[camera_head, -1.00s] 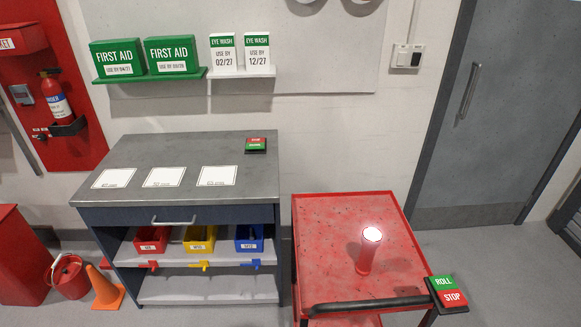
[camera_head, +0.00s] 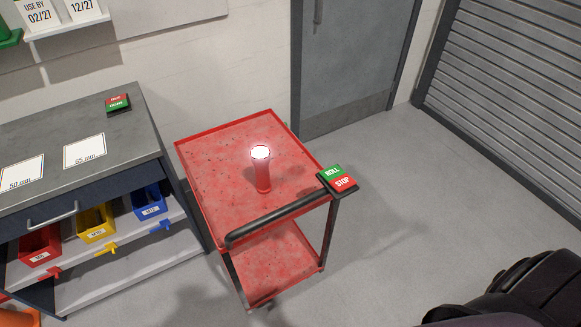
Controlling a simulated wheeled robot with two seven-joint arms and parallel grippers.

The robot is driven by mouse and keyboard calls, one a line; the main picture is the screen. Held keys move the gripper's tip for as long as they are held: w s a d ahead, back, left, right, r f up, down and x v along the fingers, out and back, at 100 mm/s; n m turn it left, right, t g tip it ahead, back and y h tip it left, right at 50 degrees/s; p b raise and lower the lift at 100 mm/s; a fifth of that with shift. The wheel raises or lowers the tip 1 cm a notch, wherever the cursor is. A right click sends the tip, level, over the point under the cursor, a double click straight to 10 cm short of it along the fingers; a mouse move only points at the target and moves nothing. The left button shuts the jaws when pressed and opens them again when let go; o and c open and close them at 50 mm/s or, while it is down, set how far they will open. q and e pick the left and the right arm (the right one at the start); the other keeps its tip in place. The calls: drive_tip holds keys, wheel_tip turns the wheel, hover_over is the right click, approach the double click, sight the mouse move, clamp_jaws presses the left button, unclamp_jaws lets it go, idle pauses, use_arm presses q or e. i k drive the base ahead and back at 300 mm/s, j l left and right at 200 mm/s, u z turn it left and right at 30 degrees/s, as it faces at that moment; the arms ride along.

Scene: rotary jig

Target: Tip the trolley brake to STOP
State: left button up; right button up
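The trolley brake (camera_head: 338,179) is a small rocker plate at the right end of the trolley's handle. Its green half reads ROLL and its red half, nearer me, reads STOP. I cannot tell for sure which half is pressed down. The red trolley (camera_head: 212,160) stands on the floor beside the workbench, with a dark push handle along its near side. A black part at the lower right looks like my own arm, but no fingertips show. Neither gripper is in view.
A red lamp with a bright top (camera_head: 262,170) stands on the trolley's upper tray. The grey workbench (camera_head: 108,152) with coloured bins is close on the left. A door (camera_head: 345,60) and a roller shutter (camera_head: 510,90) are behind. The floor right of the trolley is clear.

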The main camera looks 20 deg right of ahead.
sight(338, 179)
drive_tip(key=z, duration=0.75)
